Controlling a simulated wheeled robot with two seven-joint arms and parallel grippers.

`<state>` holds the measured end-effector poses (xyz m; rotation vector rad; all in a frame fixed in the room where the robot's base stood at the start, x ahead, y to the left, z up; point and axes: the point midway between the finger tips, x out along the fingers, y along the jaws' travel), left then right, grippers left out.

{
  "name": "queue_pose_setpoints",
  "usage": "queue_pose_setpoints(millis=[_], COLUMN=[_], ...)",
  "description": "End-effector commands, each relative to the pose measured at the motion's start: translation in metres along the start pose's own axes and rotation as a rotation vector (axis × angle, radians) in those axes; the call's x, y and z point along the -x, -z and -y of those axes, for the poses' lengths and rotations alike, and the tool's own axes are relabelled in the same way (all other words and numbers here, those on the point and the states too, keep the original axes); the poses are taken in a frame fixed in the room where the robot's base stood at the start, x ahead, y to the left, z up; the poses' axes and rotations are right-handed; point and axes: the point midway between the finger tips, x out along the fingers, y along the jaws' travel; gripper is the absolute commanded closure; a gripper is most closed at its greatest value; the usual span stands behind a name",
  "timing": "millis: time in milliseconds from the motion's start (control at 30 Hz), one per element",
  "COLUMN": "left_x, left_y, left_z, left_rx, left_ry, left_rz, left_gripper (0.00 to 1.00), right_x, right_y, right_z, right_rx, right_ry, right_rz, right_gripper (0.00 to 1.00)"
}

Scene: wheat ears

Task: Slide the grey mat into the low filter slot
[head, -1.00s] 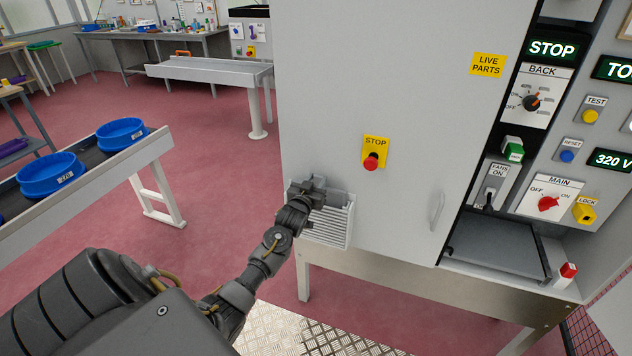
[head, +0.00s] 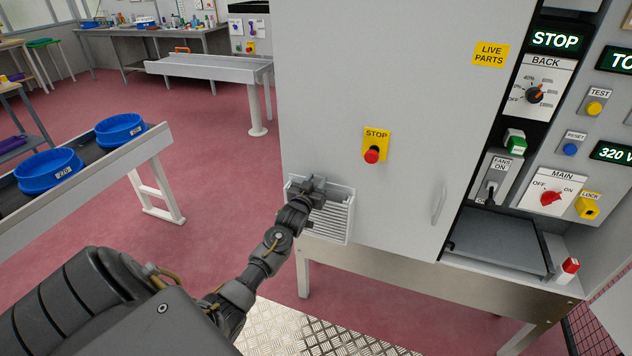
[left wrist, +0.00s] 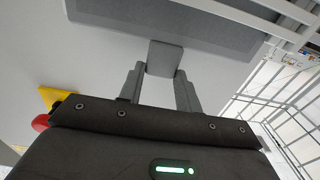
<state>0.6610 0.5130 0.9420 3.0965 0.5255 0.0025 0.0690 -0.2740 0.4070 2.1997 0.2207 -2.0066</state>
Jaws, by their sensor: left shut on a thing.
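My left gripper (head: 318,188) is at the white louvred filter slot (head: 335,218) low on the cabinet's left front. In the left wrist view my left gripper (left wrist: 162,76) has its fingers shut on a small grey tab. The tab joins the edge of the grey mat (left wrist: 190,22), a flat dark grey panel with a paler border. The mat lies close along the pale cabinet face, beside white slats. In the head view the gripper hides most of the mat, and I cannot tell how deep it sits in the slot. My right gripper is not in view.
The cabinet front (head: 400,90) carries a red stop button (head: 372,155) above the slot and a door handle (head: 438,205). A control panel with a red main switch (head: 551,198) is at the right. A conveyor with blue bowls (head: 48,175) stands at the left; red floor lies between.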

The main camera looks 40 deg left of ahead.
Motion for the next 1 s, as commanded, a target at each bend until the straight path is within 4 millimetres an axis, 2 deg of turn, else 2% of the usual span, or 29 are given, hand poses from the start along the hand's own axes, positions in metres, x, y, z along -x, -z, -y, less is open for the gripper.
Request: queue_pose_setpoints(millis=[967, 1000], left_x=[0.0, 0.0], left_y=[-0.025, -0.023], left_z=[0.0, 0.0], left_rx=[0.0, 0.0], left_ry=[0.0, 0.0], left_rz=[-0.001, -0.001], left_gripper=[1.0, 0.61], right_x=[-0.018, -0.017], right_y=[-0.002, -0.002], right_z=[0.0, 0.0], right_rx=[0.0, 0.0], right_ry=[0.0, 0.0], right_rz=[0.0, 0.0], right_gripper=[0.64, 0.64])
